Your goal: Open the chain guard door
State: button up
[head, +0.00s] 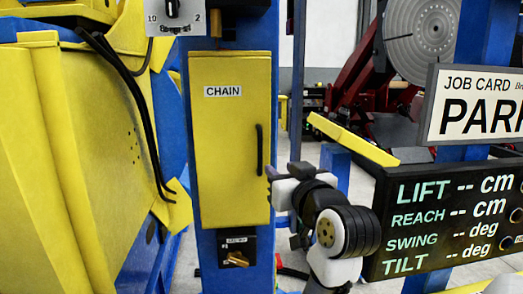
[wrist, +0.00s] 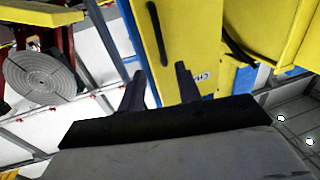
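The chain guard door (head: 228,155) is a tall yellow panel labelled CHAIN on a blue column, and it looks shut. Its black vertical bar handle (head: 260,150) is near the right edge. In the wrist view the door (wrist: 178,25) and the handle (wrist: 158,35) show ahead, with the handle just beyond the fingertips and roughly between them. My gripper (wrist: 160,82) is open and empty, its two dark fingers apart. In the head view my gripper (head: 272,174) is at the handle's lower right; whether it touches cannot be told.
A selector box (head: 174,17) sits above the door and a small switch panel (head: 237,250) below it. A large yellow body (head: 85,150) with black cables stands at left. A dark display board (head: 450,215) and a PARK sign (head: 480,105) are close on the right.

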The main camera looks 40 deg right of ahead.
aim_at(261, 151)
jog(key=p+x, duration=0.4)
jog(key=x, duration=0.9)
grip_shut()
